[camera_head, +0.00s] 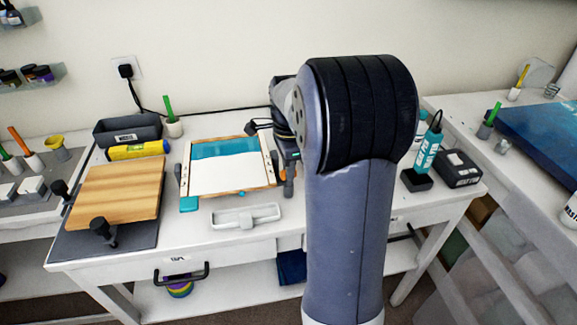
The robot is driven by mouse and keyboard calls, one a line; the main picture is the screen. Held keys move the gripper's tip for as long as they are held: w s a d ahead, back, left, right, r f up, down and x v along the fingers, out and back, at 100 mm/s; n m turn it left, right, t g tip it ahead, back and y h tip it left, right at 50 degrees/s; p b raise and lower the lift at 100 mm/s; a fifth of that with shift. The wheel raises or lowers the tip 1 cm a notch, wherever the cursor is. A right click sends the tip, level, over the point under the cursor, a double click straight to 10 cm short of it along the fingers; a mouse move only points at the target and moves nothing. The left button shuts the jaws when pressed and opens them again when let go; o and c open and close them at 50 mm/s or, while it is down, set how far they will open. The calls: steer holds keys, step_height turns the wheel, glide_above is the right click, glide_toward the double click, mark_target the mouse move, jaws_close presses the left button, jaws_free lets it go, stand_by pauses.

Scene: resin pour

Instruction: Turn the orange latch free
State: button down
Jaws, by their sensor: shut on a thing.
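A wood-edged frame (222,190) lies on the white table, with a teal band (224,149) across its far part and a white area nearer me. My gripper (289,187) points down at the frame's right edge, partly hidden by my own arm. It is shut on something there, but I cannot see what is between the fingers. A dark grey clamp-like part (179,173) stands at the frame's left edge.
A wooden board (118,190) with black knobs lies at left, near a yellow roll (138,150) and a grey bin (127,130). A pale handled tray (245,216) lies in front of the frame. A teal bottle (428,150) and a black box (457,168) stand at right.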

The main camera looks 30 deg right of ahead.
steer(key=n+p, duration=0.1)
steer(key=n, duration=0.3)
steer(key=shift+r, duration=0.1)
steer(key=n+p, duration=0.1)
steer(key=n, duration=0.3)
steer(key=shift+n, duration=0.3)
steer(key=n+p, duration=0.1)
steer(key=n, duration=0.3)
steer(key=shift+n, duration=0.3)
steer(key=shift+n+p, duration=0.35)
steer(key=shift+n, duration=1.45)
steer(key=c, duration=1.4)
jaws_free()
step_height(320, 180, up, 11)
